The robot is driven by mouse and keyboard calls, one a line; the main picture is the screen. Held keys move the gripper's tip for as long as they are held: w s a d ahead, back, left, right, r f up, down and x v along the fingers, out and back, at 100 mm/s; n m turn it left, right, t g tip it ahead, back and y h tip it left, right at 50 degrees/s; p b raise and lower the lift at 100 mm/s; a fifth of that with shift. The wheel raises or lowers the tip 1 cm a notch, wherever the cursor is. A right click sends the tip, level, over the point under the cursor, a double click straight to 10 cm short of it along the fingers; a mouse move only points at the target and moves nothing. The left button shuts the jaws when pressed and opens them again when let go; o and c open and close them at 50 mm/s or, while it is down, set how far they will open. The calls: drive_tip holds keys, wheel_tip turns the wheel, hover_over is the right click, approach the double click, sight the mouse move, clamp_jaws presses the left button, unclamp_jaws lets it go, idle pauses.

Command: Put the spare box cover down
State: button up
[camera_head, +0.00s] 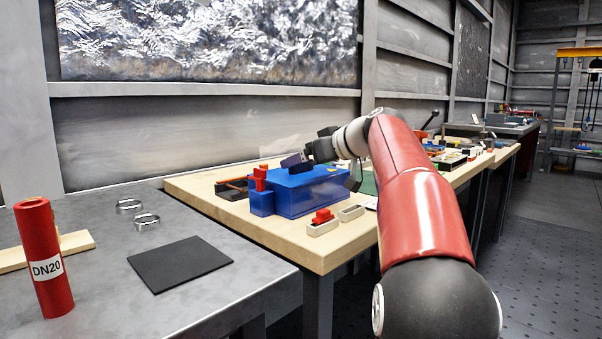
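My gripper (308,156) is at the end of my red arm, over the blue housing (312,194) on the wooden-topped bench. A small dark purple piece (293,160) is at its fingertips, just above the housing's top; it may be the spare box cover, but it is too small to be sure. The fingers are too small and dark to show whether they grip it. I cannot tell if the piece touches the housing. A dark blue part (301,169) shows just below it.
Red parts (260,177) stand at the housing's left. Two small trays (322,228) (351,212) are in front, one with a red part. The grey table (225,300) holds a black mat (180,263), metal rings (146,221) and a red DN20 cylinder (45,258); its front is clear.

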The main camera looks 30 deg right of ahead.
drive_tip(key=shift+r, duration=0.1)
drive_tip(key=c, duration=1.4)
